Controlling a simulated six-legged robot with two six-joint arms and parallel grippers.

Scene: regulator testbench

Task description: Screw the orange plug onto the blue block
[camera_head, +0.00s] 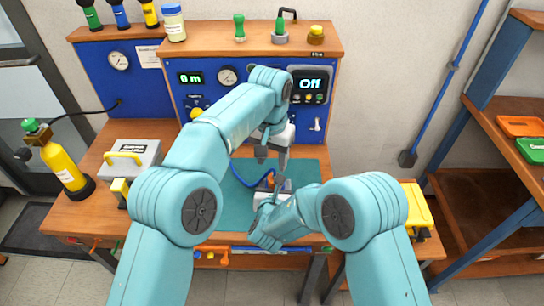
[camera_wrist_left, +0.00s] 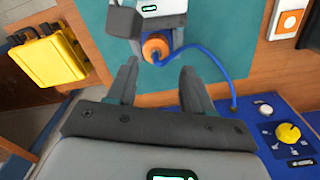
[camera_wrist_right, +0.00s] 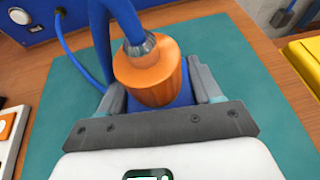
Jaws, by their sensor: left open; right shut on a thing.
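The orange plug (camera_wrist_right: 147,78) stands on top of the blue block (camera_wrist_right: 183,97) in the right wrist view, with a metal collar and blue hose (camera_wrist_right: 132,20) at its upper end. I cannot tell how firmly it is threaded. My right gripper (camera_wrist_right: 160,98) is shut on the blue block below the plug. The plug also shows in the left wrist view (camera_wrist_left: 155,47), beyond the tips of my left gripper (camera_wrist_left: 158,75). My left gripper is open and empty; in the head view (camera_head: 272,158) it hangs over the mat, just behind the plug.
A teal mat (camera_head: 310,172) covers the middle of the wooden bench. A grey case (camera_head: 130,160) and yellow cylinder (camera_head: 62,165) stand left, a yellow case (camera_head: 417,207) right.

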